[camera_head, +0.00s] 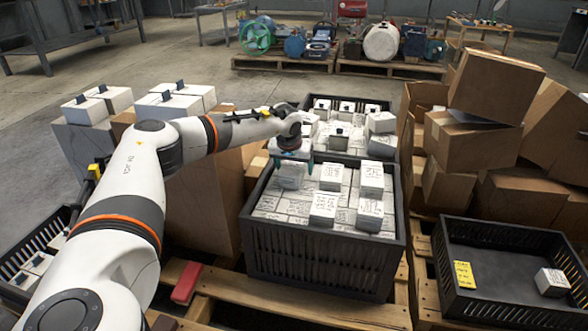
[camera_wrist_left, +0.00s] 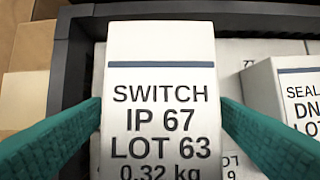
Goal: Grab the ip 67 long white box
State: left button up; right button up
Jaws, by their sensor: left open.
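A long white box (camera_wrist_left: 160,85) with a dark blue stripe reads "SWITCH IP 67 LOT 63 0.32 kg" in the left wrist view. In the head view a white box (camera_head: 290,179) shows directly under my left gripper (camera_head: 292,158), at the back left of the black slatted crate (camera_head: 318,258). In the left wrist view the teal fingers of my left gripper (camera_wrist_left: 161,103) are open, one on each side of the IP 67 box. Whether they touch it I cannot tell. My right gripper is not in view.
The crate's black wall (camera_wrist_left: 70,70) is close on the left. Cardboard boxes (camera_head: 490,85) are piled right. A mostly empty black crate (camera_head: 500,231) holds one white box.

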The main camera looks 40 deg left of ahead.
pick_arm(q)
jog(key=shift+f, duration=0.15)
dwell(0.3)
jog(key=c, duration=1.3)
